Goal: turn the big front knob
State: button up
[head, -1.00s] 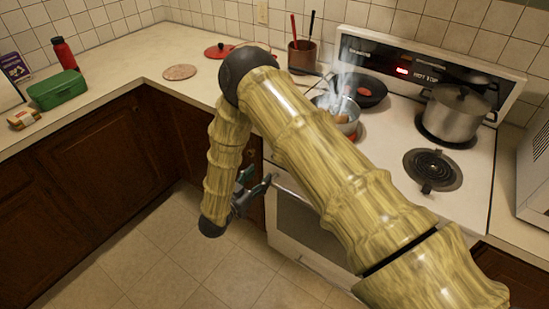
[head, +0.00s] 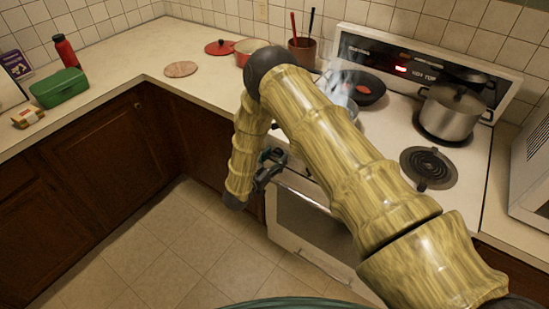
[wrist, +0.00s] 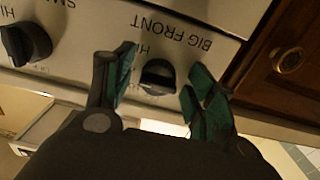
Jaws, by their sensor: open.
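The big front knob (wrist: 158,76) is a dark round knob on the white stove front in the wrist view, under an upside-down "BIG FRONT" label. My gripper (wrist: 160,66) is open, with one green-padded finger on each side of the knob. I cannot tell whether either finger touches it. In the head view my gripper (head: 268,166) is at the stove's front left edge, partly behind my arm, and the knob is hidden there.
Another dark knob (wrist: 26,42) is to the left in the wrist view; a wooden cabinet door (wrist: 290,60) is to the right. On the stove (head: 395,150) stand a steaming pan (head: 350,106), a dark skillet (head: 371,92) and a steel pot (head: 450,112).

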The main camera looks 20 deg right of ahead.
jog(key=c, duration=1)
jog(key=shift+f+n+b, duration=0.1)
jog(key=shift+n+b, duration=0.3)
jog(key=shift+b, duration=0.2)
jog(key=o, duration=1)
jog(key=v, duration=1.2)
